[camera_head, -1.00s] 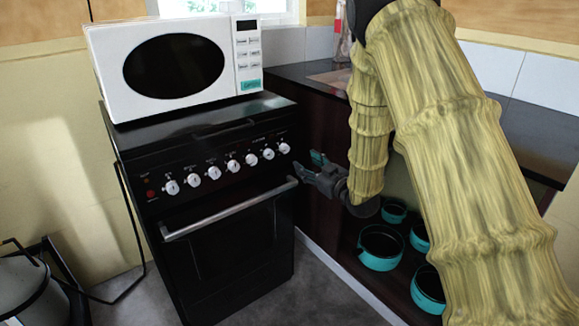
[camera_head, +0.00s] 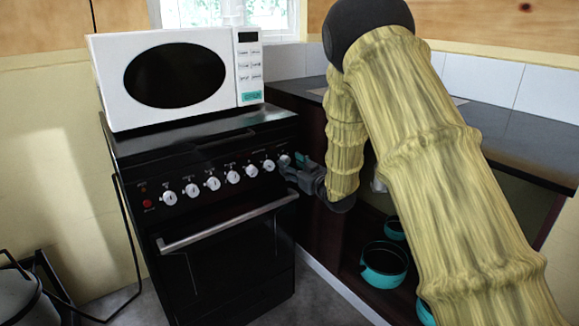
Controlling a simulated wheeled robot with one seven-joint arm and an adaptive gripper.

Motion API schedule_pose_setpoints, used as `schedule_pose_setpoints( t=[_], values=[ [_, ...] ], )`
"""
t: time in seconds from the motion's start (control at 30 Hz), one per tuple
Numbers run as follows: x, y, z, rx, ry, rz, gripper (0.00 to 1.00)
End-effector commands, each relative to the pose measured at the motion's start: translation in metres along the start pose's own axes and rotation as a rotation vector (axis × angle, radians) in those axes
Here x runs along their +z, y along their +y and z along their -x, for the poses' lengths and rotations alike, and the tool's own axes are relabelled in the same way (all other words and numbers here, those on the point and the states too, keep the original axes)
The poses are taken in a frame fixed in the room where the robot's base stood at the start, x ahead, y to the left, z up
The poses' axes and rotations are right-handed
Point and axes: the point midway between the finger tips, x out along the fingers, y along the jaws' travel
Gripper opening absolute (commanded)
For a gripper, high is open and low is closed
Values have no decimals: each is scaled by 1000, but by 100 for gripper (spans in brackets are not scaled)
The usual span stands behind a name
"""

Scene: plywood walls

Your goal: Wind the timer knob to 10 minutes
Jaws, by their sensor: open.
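A row of several white knobs sits on the black front panel of the stove (camera_head: 215,255). The rightmost knob (camera_head: 284,161) is beside my gripper. Other knobs in the row include one near the middle (camera_head: 233,177) and the leftmost one (camera_head: 169,198). I cannot tell from the small markings which knob is the timer. My gripper (camera_head: 289,168) is open, with its fingers close to the rightmost knob; whether they touch it is not clear. No object is seen held.
A white microwave (camera_head: 112,75) stands on the stove. The oven handle (camera_head: 228,222) runs below the knobs. A dark counter (camera_head: 520,140) is at right, with teal pots (camera_head: 384,265) on a shelf below. A grey pot (camera_head: 18,296) is at lower left.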

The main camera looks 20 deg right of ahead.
Motion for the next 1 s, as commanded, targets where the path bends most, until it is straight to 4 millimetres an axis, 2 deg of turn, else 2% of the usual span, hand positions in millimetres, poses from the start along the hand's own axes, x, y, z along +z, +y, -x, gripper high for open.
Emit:
schedule_pose_setpoints(
  t=[0.2,0.53,0.8,1.0],
  values=[
    [1,0,-16,0,0,-1,50],
    [0,0,-18,0,-1,-1,50],
    [0,0,-17,0,0,-1,4],
    [0,0,-17,0,0,0,4]
  ],
)
